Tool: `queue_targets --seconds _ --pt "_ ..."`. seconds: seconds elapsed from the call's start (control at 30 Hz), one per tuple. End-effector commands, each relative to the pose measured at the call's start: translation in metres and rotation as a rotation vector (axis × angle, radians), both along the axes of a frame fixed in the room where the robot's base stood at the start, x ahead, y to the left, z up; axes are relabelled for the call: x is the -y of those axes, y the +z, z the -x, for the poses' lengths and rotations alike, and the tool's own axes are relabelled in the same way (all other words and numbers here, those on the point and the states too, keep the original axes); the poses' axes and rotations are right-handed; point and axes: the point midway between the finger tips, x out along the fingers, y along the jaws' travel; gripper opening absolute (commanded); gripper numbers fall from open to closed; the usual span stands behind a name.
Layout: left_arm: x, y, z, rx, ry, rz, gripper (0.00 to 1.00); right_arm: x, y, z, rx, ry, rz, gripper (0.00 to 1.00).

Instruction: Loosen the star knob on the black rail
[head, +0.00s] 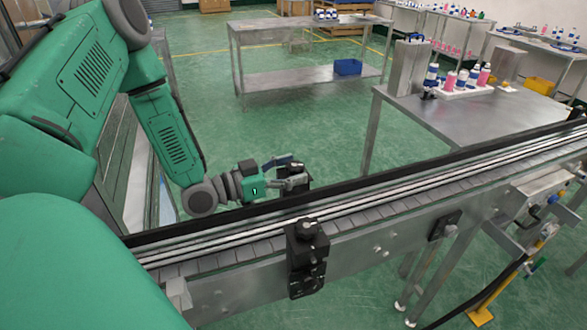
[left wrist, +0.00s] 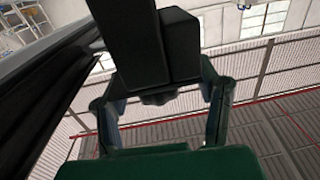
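The black rail (head: 420,163) runs along the far side of the conveyor; a long dark bar at the left of the left wrist view (left wrist: 62,72) looks like it. A black clamp block (head: 297,193) stands at the far side, partly hidden by my left gripper (head: 297,174). In the left wrist view the block (left wrist: 140,45) fills the upper middle, with a small dark knob (left wrist: 158,98) under it, its star shape not clear. My left gripper's fingers (left wrist: 165,110) are spread on both sides of the knob, with visible gaps. My right gripper is not in view.
A second black clamp block (head: 307,262) with a knob on top sits on the conveyor's near side (head: 365,240). A steel table (head: 420,105) with bottles stands behind at right. Another steel table (head: 300,30) stands farther back. The green floor between is clear.

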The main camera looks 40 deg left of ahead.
Motion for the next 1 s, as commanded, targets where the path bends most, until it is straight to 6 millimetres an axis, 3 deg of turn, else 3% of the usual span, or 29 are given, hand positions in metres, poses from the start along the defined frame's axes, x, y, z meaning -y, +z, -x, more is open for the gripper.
queue_targets --seconds 0.17,0.6,1.0 --pt "0.000 0.001 0.003 0.001 -0.001 -0.002 0.56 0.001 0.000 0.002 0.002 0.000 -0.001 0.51" --pt "-0.031 -0.002 0.062 0.000 0.002 0.002 0.56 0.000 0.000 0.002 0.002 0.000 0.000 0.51" --pt "-0.033 -0.001 0.070 0.001 0.000 0.002 0.56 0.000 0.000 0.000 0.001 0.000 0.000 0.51"
